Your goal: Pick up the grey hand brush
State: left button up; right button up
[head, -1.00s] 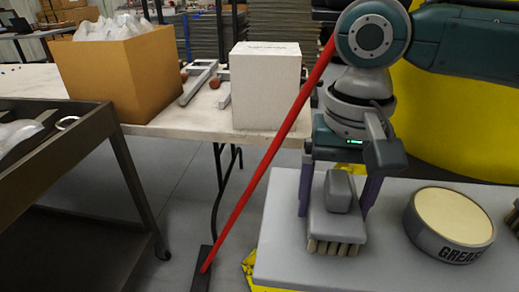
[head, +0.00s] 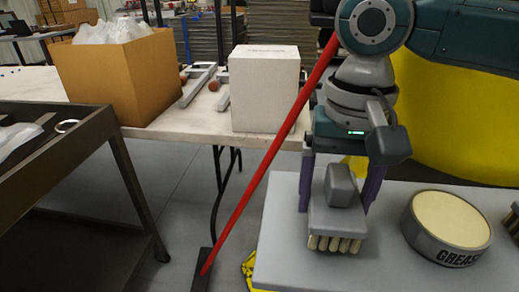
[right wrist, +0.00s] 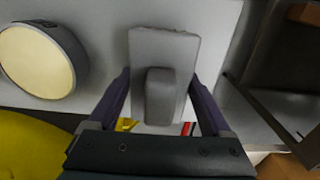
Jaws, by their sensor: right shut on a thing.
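The grey hand brush (head: 336,217) has a grey block body, a raised grey grip and pale bristle tufts along its lower edge. It is at the left part of the grey tabletop in the head view. My right gripper (head: 340,200) is shut on the brush, with one purple finger on each side of it. The right wrist view shows the brush (right wrist: 163,75) between the two fingers (right wrist: 160,100). I cannot tell for sure whether the bristles touch the top. My left gripper is not in view.
A round grease tin (head: 447,228) stands right of the brush on the grey tabletop (head: 285,235). Another brush is partly cut off at the right edge. A red pole (head: 265,165) leans in front of a table with a white box (head: 265,88) and a cardboard box (head: 118,75). A dark cart (head: 60,170) is at left.

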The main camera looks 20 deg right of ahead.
notch_tip(320, 180, up, 18)
jog(key=p, duration=0.4)
jog(key=shift+r, duration=0.2)
